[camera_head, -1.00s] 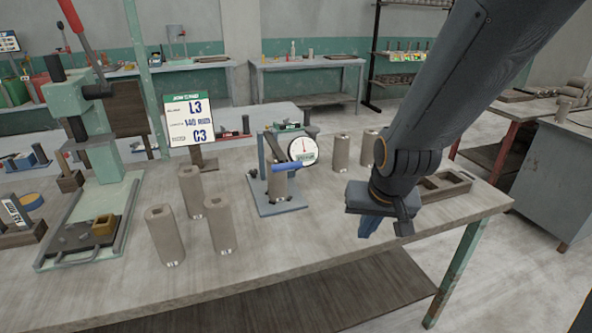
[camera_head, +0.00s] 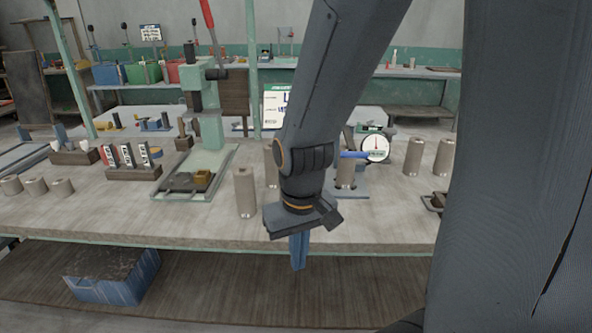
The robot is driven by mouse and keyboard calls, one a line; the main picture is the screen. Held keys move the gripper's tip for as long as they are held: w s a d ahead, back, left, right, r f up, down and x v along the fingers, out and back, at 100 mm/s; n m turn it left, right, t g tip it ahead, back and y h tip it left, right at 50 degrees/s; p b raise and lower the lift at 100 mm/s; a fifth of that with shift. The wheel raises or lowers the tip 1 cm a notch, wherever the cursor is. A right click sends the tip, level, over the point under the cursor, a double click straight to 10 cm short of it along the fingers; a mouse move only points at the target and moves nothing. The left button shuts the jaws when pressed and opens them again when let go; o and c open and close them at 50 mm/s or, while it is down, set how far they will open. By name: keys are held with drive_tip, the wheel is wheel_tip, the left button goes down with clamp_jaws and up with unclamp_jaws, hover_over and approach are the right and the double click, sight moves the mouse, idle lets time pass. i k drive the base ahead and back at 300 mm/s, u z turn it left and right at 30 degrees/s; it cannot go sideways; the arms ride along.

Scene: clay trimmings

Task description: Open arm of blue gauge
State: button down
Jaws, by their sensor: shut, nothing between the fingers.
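The blue gauge (camera_head: 376,148) stands on the table right of my gripper. It has a round white dial and a grey-blue base plate (camera_head: 352,191). Its blue arm (camera_head: 353,155) lies level across the top of a clay cylinder (camera_head: 345,174) on the base. My gripper (camera_head: 298,266) points down in front of the table's front edge, its blue fingers shut and empty. It is to the left of the gauge, nearer to me, and apart from it. My arm hides part of the gauge's left side.
Clay cylinders stand left (camera_head: 245,193) and right (camera_head: 413,156) of the gauge. A green press (camera_head: 207,128) stands at the left, with labelled blocks (camera_head: 133,158) beside it. The sign (camera_head: 273,107) behind is partly hidden by my arm. A blue crate (camera_head: 110,276) is on the lower shelf.

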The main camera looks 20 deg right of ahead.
sight(353, 153)
drive_tip(key=u, duration=0.5)
drive_tip(key=k, duration=0.95)
drive_tip(key=z, duration=1.75)
drive_tip(key=i, duration=0.5)
drive_tip(key=z, duration=0.05)
